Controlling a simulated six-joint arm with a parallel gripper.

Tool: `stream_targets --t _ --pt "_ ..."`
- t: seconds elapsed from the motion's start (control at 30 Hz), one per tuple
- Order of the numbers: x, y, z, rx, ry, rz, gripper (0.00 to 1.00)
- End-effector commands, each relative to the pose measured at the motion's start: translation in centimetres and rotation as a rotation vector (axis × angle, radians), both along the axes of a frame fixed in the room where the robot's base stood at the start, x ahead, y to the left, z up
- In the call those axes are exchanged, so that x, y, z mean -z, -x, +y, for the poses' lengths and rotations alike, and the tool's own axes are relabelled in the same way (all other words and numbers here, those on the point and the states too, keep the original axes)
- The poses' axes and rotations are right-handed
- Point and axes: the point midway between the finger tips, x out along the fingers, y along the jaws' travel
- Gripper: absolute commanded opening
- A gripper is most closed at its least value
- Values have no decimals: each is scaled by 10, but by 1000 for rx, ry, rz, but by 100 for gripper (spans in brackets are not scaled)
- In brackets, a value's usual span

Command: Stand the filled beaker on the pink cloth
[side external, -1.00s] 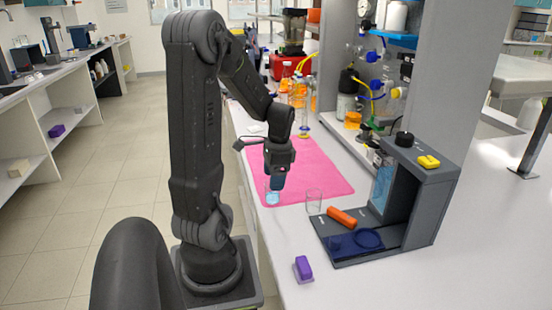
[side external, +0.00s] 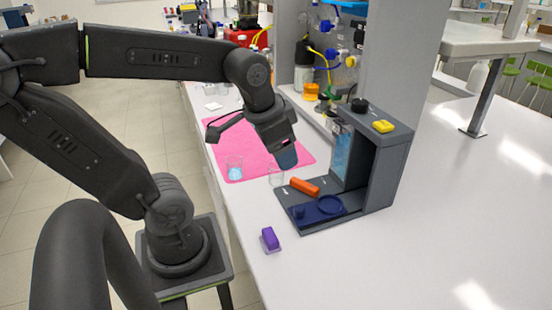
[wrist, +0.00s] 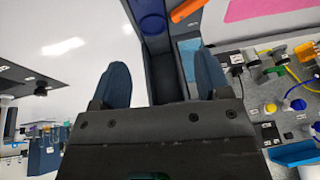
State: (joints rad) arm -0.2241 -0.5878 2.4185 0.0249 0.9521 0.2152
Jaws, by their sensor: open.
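The filled beaker (side external: 235,170), clear with light blue liquid at its bottom, stands upright on the near left part of the pink cloth (side external: 260,135). A corner of the cloth also shows in the wrist view (wrist: 260,8). A second clear beaker (side external: 276,178), seemingly empty, stands by the cloth's near edge, left of the grey rig. My gripper (side external: 288,160) is to the right of the filled beaker, raised and tilted near the rig. In the wrist view its blue fingers (wrist: 163,75) are spread with nothing between them. Neither beaker can be made out in the wrist view.
A purple block (side external: 270,238) sits near the bench edge. The bench at right is clear.

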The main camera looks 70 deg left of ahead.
Motion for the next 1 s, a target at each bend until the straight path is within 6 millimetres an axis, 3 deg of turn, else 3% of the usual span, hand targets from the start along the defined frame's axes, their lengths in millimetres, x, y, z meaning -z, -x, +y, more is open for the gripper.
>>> stream_targets --t 0.03,0.1,0.23,1.0 --pt "-3 7 -19 21 19 -50 70" --pt "-6 14 -36 25 49 -95 70" --pt "-8 22 -52 25 89 -140 70" --pt "-8 24 -54 22 98 -146 70"
